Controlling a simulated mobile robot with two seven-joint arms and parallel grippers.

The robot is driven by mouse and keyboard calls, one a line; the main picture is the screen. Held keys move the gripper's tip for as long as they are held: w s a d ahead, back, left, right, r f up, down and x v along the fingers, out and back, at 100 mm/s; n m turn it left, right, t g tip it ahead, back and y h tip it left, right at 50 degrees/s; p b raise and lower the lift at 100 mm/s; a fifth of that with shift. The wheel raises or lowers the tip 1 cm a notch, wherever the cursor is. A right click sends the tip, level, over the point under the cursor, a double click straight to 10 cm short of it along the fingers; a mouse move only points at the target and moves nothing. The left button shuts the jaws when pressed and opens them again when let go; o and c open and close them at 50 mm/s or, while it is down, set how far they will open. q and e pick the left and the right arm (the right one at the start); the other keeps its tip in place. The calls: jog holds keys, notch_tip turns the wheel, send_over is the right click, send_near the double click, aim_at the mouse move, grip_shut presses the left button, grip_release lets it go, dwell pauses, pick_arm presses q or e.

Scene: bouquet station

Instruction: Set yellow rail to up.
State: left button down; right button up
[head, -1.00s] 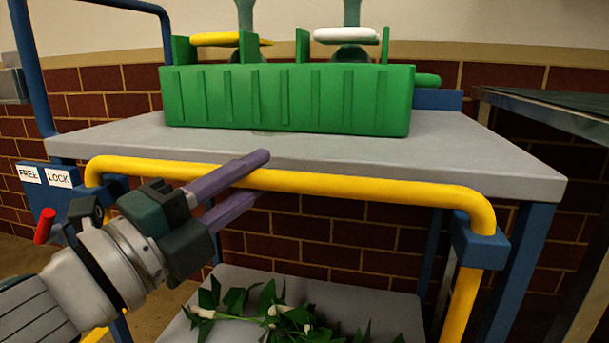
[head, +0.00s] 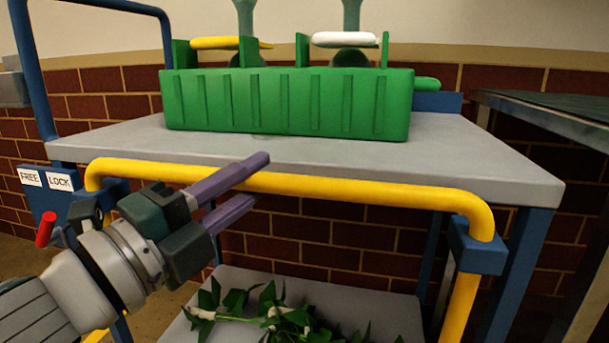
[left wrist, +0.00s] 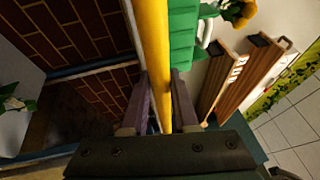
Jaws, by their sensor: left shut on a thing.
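The yellow rail (head: 345,188) is a U-shaped bar raised at the front of the cart, its top bar level with the grey tabletop's front edge. My left gripper (head: 248,180) comes from the left with purple fingers above and below the bar and is shut on it. In the left wrist view the rail (left wrist: 155,60) runs between the two fingers (left wrist: 160,100). The rail's right leg goes down through a blue bracket (head: 478,246). My right gripper is not in view.
A green crate (head: 290,100) with yellow and white handles stands on the grey tabletop (head: 470,152). Leafy stems (head: 270,318) lie on the lower shelf. A red lever (head: 46,228) sits below FREE and LOCK labels at left. A dark table (head: 560,110) stands at right.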

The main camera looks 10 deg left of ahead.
pick_arm(q)
notch_tip(320, 180, up, 14)
jog(key=p, duration=1.1)
jog(key=shift+f+p, duration=0.2)
jog(key=shift+p, duration=0.15)
jog(key=shift+d, duration=0.1)
jog(key=c, duration=1)
grip_release()
jog(key=o, duration=0.3)
jog(key=shift+f, duration=0.15)
jog(key=v, duration=1)
